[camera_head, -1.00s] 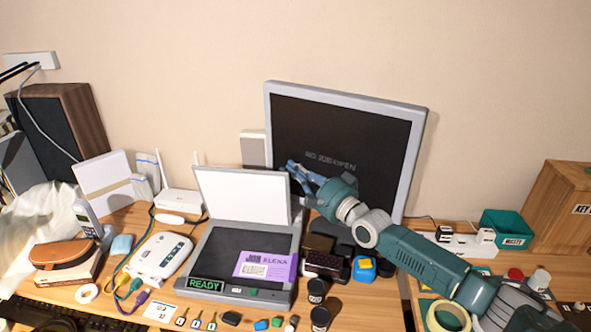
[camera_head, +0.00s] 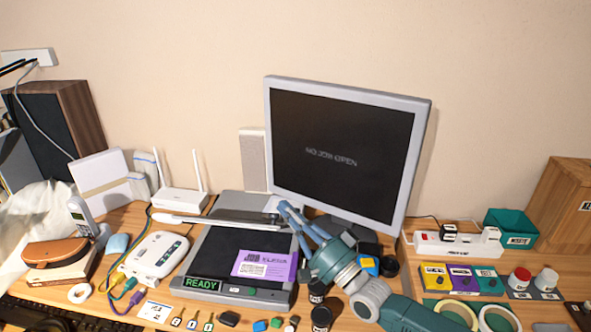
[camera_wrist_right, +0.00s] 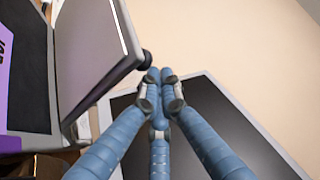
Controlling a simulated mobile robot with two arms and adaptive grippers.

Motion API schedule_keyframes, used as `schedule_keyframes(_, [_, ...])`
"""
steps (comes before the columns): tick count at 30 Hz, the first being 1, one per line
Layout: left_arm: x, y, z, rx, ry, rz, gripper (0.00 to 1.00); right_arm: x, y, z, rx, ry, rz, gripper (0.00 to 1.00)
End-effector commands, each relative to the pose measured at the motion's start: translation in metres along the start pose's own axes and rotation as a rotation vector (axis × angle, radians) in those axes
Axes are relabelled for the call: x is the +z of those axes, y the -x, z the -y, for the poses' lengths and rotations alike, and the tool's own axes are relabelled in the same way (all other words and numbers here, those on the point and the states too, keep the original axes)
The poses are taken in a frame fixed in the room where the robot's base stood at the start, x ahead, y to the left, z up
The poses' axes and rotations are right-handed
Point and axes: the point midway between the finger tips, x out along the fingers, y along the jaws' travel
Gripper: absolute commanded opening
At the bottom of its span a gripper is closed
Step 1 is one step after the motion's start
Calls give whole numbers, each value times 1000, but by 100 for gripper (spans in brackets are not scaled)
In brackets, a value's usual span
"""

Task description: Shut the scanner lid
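The scanner (camera_head: 262,294) is a grey flat box with a dark bed and a green READY display at its front. Its lid (camera_head: 215,220) stands part-way open, seen almost edge-on as a thin pale strip above the rear of the bed. A purple card (camera_head: 262,265) lies on the bed. My right gripper (camera_head: 284,206) is at the lid's right end, its blue fingers pointing up and left. In the right wrist view the lid (camera_wrist_right: 92,50) is left of the fingertips (camera_wrist_right: 160,75), which are together with nothing visible between them. Contact with the lid is unclear. My left gripper is out of view.
A monitor (camera_head: 340,150) stands behind my right gripper. Black canisters (camera_head: 320,318) and small blocks (camera_head: 261,325) crowd the front right. A power strip (camera_head: 458,246) lies farther right.

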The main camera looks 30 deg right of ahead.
Motion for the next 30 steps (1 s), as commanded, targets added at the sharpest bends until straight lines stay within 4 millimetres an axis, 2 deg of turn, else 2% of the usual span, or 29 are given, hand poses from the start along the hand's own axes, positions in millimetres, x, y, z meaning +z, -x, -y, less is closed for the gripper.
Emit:
schedule_keyframes(4, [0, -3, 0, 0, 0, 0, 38, 16, 15, -4, 2, -1, 0, 0])
schedule_keyframes(12, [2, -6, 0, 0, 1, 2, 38, 32, 29, -10, 1, -1, 0, 0])
schedule_keyframes(30, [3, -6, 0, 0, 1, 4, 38, 36, 33, -12, 1, -1, 0, 0])
